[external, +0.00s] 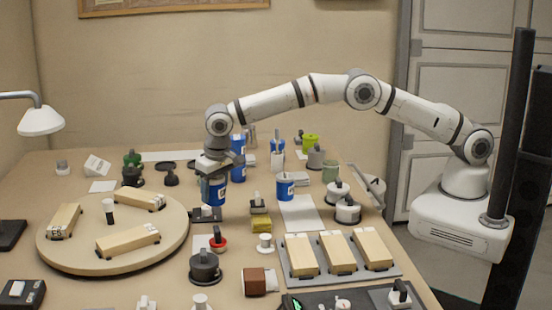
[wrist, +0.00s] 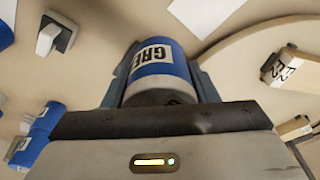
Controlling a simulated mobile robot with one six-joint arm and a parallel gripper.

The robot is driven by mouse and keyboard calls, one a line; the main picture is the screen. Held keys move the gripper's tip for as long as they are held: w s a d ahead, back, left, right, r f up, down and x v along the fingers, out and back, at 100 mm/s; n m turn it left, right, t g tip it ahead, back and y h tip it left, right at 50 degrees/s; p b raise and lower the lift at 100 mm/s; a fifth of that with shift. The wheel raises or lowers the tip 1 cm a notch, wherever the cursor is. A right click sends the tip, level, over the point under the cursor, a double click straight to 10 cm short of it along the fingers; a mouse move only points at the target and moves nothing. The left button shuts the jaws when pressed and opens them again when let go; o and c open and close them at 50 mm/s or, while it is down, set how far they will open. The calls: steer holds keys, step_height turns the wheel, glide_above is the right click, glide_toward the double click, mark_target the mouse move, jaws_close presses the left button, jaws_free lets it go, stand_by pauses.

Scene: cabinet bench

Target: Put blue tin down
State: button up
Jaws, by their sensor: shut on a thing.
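The blue tin (wrist: 158,62), with a white label reading "GRE", is between the two fingers of my gripper (wrist: 160,75) in the wrist view. In the external view, my gripper (external: 214,178) points down over the middle of the bench, shut on the blue tin (external: 217,190). The fingers partly hide the tin there. The tin looks upright, close above the bench top; I cannot tell if its base touches.
Another blue tin (external: 285,187) stands to the right, and more blue tins (external: 238,145) stand behind. A round wooden board (external: 80,245) with wooden blocks is at left. A dark item (external: 206,214) lies just below my gripper. A grey tray (external: 345,285) holds blocks at right.

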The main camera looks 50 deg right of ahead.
mark_target(218, 178)
step_height(218, 178, down, 8)
steer(key=shift+f, duration=0.25)
steer(key=shift+f, duration=0.1)
steer(key=o, duration=0.7)
steer(key=shift+f, duration=0.15)
steer(key=shift+c, duration=0.2)
steer(key=o, duration=0.5)
steer(key=shift+c, duration=0.2)
steer(key=r, duration=0.4)
steer(key=s+r, duration=0.1)
steer(key=r, duration=0.7)
steer(key=shift+s+r, duration=0.15)
steer(key=shift+s, duration=0.25)
